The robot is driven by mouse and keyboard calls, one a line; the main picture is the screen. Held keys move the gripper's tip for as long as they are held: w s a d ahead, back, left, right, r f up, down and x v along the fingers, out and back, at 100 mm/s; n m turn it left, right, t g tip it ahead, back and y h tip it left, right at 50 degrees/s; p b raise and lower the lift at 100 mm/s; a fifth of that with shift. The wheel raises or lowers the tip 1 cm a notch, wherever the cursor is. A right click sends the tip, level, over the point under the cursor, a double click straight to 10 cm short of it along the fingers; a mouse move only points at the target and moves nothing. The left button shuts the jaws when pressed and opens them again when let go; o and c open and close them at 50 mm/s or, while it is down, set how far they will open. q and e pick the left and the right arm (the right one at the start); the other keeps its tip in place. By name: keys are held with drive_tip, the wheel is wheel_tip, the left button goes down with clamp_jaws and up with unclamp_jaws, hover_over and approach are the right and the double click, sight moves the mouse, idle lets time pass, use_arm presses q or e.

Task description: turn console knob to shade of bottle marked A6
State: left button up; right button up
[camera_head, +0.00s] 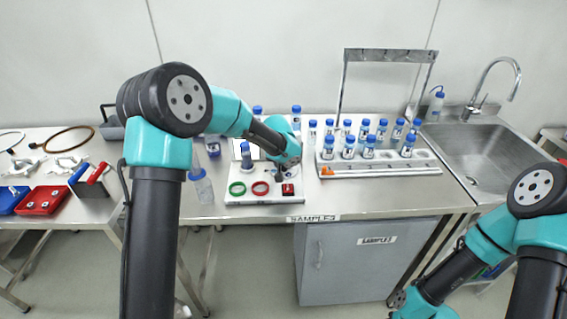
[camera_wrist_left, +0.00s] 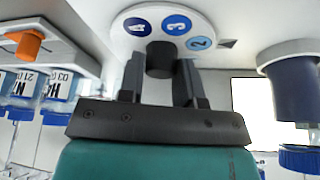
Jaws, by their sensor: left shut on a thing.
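The white console (camera_head: 237,199) stands on the table in the middle of the head view. Its dark knob (camera_wrist_left: 159,55) shows in the wrist view between the fingers of my left gripper (camera_wrist_left: 160,78), which is shut on it. Blue discs numbered 4, 3 and 2 on the dial (camera_wrist_left: 205,20) run from dark to lighter blue. In the head view my left gripper (camera_head: 284,170) is over the console and hides the knob. Several blue-capped bottles (camera_head: 348,150) stand in a rack; I cannot read A6 on any. My right gripper (camera_head: 398,298) is low at the right; its jaws are unclear.
A blue-capped bottle (camera_head: 246,153) stands at the console's back left. A green ring (camera_head: 237,188), a red ring (camera_head: 260,188) and a red block (camera_head: 288,189) are at its front. The white rack (camera_head: 425,172) and sink (camera_head: 480,150) are to the right. Red and blue trays lie left.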

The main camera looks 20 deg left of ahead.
use_arm(q)
drive_tip(key=m+h, duration=0.1)
drive_tip(key=m, duration=0.2)
drive_tip(key=m+h, duration=0.1)
drive_tip(key=m, duration=0.3)
drive_tip(key=shift+w+a+g+h, duration=0.1)
drive_tip(key=shift+a+g+h, duration=0.05)
drive_tip(key=shift+g+h, duration=0.2)
drive_tip(key=m+g, duration=0.1)
drive_tip(key=m, duration=0.2)
drive_tip(key=m+g+h, duration=0.1)
drive_tip(key=m, duration=0.2)
drive_tip(key=shift+m, duration=0.3)
drive_tip(key=shift+h, duration=0.25)
drive_tip(key=o, duration=0.9)
drive_tip(key=shift+r, duration=0.1)
drive_tip(key=v, duration=1.7)
drive_tip(key=shift+w, duration=0.15)
drive_tip(key=shift+r, duration=0.15)
